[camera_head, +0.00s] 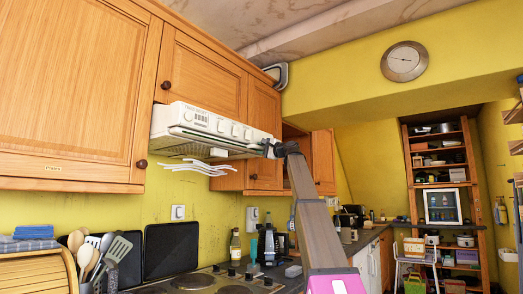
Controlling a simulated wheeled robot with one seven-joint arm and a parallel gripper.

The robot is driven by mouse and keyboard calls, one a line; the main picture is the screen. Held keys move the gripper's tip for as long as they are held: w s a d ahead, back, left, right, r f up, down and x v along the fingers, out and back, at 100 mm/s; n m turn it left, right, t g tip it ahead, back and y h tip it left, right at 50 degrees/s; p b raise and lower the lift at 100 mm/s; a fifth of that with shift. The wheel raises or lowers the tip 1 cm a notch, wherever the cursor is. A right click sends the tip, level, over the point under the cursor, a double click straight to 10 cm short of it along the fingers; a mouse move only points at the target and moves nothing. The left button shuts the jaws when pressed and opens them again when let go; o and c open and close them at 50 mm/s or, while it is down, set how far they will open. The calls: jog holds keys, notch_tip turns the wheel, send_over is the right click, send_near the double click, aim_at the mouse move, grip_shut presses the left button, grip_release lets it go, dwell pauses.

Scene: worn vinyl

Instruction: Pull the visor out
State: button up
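A white range hood (210,122) with controls along its front hangs under the wooden wall cabinets. The visor (205,143) seems to be the flat lower part along the hood's bottom edge. It looks pushed in, but how far is hard to tell. My arm reaches up from the bottom of the view, and my dark gripper (268,148) is at the right end of the hood's front edge, close to it. The fingers are too small and dark to show whether they touch the hood or are open or shut.
Wooden cabinets (205,75) surround the hood. White wavy hooks (197,167) are on the wall below it. The hob (195,282) and counter hold a utensil pot, boards and bottles. Open space lies right of my arm, towards shelves (440,165).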

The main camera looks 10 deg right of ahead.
grip_shut()
jog(key=r+v, duration=0.1)
jog(key=v, duration=0.6)
jog(key=shift+s, duration=0.15)
jog(key=shift+d+r, duration=0.1)
jog(key=shift+o, duration=1.7)
grip_release()
jog(key=shift+d, duration=0.15)
jog(key=shift+s, duration=0.1)
jog(key=v, duration=1)
jog(key=shift+s+d, duration=0.25)
jog(key=shift+s, duration=0.05)
